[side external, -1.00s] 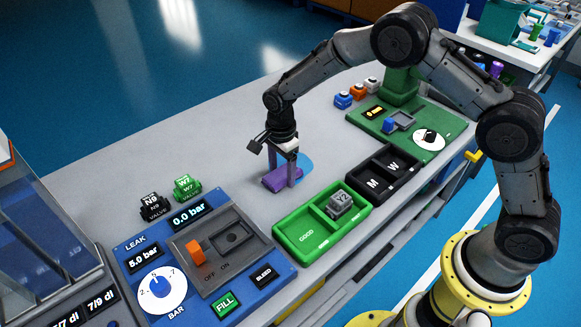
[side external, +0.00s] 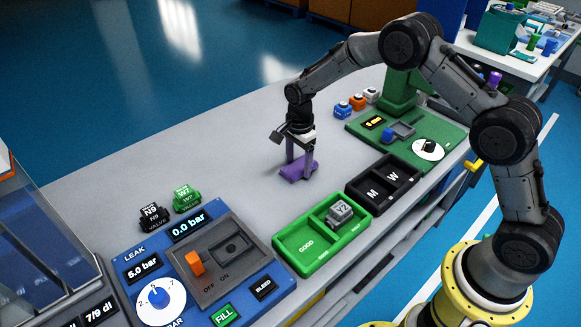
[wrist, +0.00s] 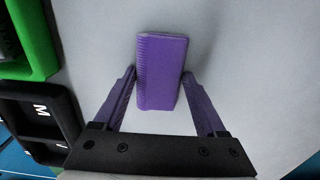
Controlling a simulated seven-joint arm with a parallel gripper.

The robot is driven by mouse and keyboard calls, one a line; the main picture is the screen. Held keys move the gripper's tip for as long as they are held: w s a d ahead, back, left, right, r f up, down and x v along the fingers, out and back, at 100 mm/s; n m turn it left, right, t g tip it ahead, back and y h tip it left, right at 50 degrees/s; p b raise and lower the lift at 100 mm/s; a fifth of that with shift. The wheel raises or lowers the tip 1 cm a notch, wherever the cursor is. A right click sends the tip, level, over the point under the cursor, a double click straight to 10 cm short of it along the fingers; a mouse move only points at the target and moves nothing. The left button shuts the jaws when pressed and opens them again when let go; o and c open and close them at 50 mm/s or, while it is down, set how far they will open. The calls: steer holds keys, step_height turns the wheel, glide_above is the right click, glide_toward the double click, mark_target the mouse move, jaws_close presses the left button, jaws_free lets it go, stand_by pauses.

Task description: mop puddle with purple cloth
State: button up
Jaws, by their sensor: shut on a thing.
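The purple cloth (side external: 293,172) is a small thick block, low at the grey bench top in the side view. It also shows between my fingers in the wrist view (wrist: 160,62). My gripper (side external: 300,165) points down and is shut on the cloth, with one purple finger on each side of it in the wrist view (wrist: 160,76). I cannot tell whether the cloth presses on the bench. No blue puddle shows in either current view; the bench around the cloth looks plain grey.
A green tray (side external: 283,243) with a grey Y2 block (side external: 340,213) and a black M/W tray (side external: 362,202) lie in front of the cloth. A green panel (side external: 447,148) stands right, a blue leak panel (side external: 207,308) left.

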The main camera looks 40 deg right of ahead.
mark_target(269, 179)
steer(key=shift+d, duration=0.55)
steer(key=shift+w+d, duration=0.1)
steer(key=shift+w, duration=0.15)
steer(key=shift+w+a, duration=0.3)
steer(key=shift+w, duration=0.35)
steer(key=shift+w+a, duration=0.25)
steer(key=shift+w, duration=0.35)
steer(key=a, duration=0.8)
steer(key=shift+a, duration=0.15)
step_height(269, 179, up, 8)
